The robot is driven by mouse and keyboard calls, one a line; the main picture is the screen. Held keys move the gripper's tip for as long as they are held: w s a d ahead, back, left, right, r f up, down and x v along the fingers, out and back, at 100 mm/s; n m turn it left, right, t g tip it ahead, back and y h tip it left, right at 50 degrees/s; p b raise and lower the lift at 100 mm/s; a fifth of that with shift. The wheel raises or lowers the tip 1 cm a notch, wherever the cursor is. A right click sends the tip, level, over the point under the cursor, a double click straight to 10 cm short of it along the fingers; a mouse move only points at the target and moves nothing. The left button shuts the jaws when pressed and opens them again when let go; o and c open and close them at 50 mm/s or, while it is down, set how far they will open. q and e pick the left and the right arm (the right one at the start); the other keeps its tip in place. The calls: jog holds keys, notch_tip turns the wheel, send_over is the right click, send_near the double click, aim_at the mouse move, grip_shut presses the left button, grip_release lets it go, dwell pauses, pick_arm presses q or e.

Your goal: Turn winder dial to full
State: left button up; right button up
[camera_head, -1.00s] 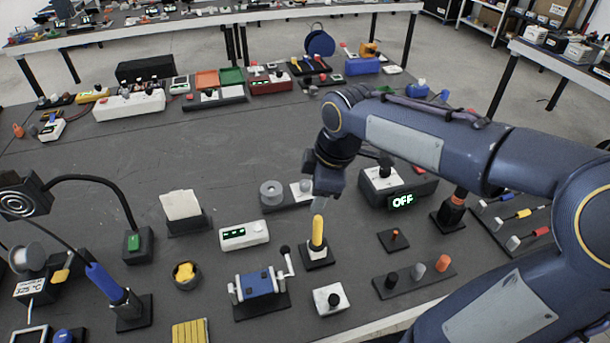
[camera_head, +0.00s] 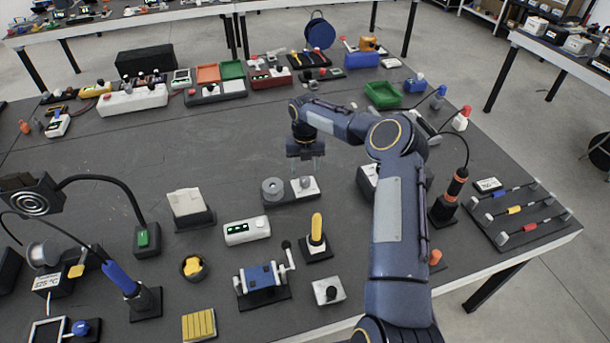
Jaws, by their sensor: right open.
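A low dark base (camera_head: 291,201) in the middle of the table carries a grey round spool (camera_head: 273,188) on its left and a white plate with a small knob (camera_head: 304,183) on its right. This looks like the winder and its dial. The dial's pointer and markings are too small to read. My right gripper (camera_head: 305,164) points down, open and empty, above and just behind the dial in the picture. It appears apart from the dial. My left gripper is not in view.
A white box with a green display (camera_head: 246,231), a yellow-handled lever (camera_head: 317,232) and a blue cranked device (camera_head: 262,278) stand in front of the winder. My right forearm partly hides a dark box at right.

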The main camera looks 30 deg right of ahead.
aim_at(305, 179)
notch_tip(305, 179, down, 5)
jog(key=shift+p, duration=0.45)
jog(key=c, duration=1)
